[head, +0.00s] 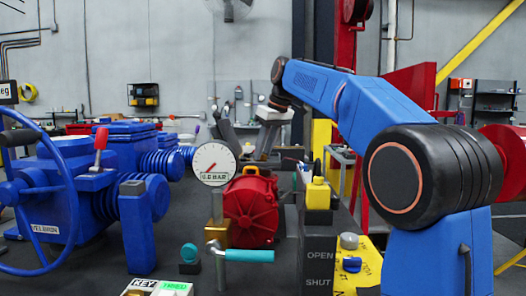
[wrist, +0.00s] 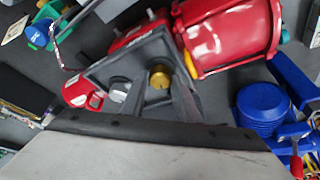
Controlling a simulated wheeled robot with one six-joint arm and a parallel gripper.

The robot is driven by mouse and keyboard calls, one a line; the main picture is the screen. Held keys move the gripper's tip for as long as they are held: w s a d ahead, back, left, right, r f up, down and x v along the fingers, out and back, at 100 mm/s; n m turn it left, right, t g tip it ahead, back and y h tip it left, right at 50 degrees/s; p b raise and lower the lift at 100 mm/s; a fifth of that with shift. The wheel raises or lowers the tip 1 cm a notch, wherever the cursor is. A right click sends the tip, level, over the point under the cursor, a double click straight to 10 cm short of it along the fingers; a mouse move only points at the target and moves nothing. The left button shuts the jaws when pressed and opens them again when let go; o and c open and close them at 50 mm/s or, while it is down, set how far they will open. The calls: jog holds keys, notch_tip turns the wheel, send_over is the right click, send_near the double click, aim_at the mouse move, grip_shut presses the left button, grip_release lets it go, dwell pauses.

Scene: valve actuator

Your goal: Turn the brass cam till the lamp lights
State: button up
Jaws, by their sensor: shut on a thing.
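The brass cam (wrist: 160,77) is a small round gold piece with a dark slot, seen in the wrist view inside a dark square-edged housing (wrist: 106,70). My gripper (wrist: 160,88) has its two dark fingers on either side of the cam, shut on it. A grey-silver round piece (wrist: 120,89) sits beside the cam to the left; I cannot tell whether it is a lamp, and no glow shows on it. In the head view my gripper (head: 265,145) reaches down at the back, beyond the red motor; the cam is hidden there.
A red ribbed motor (wrist: 225,35) lies close by at upper right, and a blue ribbed cylinder (wrist: 265,105) at right. In the head view a gauge (head: 214,163), a blue valve with handwheel (head: 65,190) and an OPEN/SHUT block (head: 319,265) stand in front.

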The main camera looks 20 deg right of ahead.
jog(key=shift+d+n+g+y, duration=0.1)
jog(key=shift+n+g+y, duration=0.25)
jog(key=shift+n, duration=1.05)
jog(key=o, duration=1)
jog(key=shift+o, duration=0.2)
